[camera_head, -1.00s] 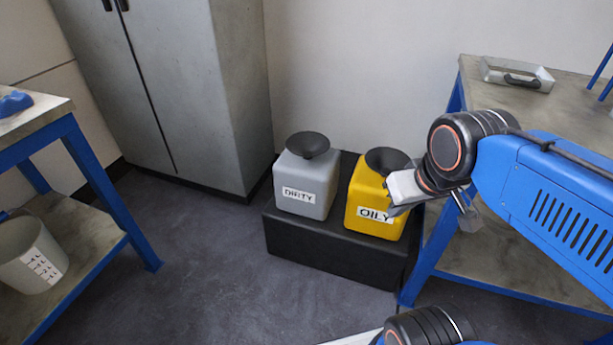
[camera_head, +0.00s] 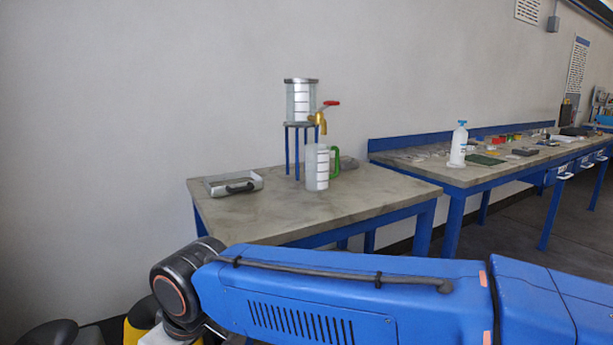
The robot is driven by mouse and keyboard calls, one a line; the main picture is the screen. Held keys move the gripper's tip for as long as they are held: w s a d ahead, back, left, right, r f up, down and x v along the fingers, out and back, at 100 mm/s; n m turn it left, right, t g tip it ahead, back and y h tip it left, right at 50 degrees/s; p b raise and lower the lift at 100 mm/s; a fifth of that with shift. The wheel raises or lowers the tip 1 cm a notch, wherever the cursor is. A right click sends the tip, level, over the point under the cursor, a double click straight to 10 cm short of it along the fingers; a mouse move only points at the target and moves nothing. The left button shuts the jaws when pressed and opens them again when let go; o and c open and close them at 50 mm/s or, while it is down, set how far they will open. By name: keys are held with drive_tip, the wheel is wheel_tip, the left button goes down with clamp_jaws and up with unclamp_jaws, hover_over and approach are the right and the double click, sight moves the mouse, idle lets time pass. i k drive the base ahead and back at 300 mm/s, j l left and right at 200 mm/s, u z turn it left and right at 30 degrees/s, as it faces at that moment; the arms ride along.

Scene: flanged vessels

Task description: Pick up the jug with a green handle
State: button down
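The jug (camera_head: 316,168) is a clear, pale vessel with white label marks and a green handle on its right side. It stands upright on the grey-topped table (camera_head: 380,197) with blue legs, below a brass tap with a red lever. The tap belongs to a clear container (camera_head: 300,100) on a blue-legged stand. My blue arm crosses the lower part of the view, in front of the table. My gripper's fingers are not visible; only the black wrist joint and a pale bit below it show at the lower left, away from the jug.
A long blue bench (camera_head: 480,172) at the right holds a white bottle (camera_head: 459,145) and several small items. A yellow container (camera_head: 141,318) shows at the lower left. The table's front area is clear.

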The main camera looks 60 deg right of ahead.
sight(317, 155)
drive_tip(key=z, duration=1.85)
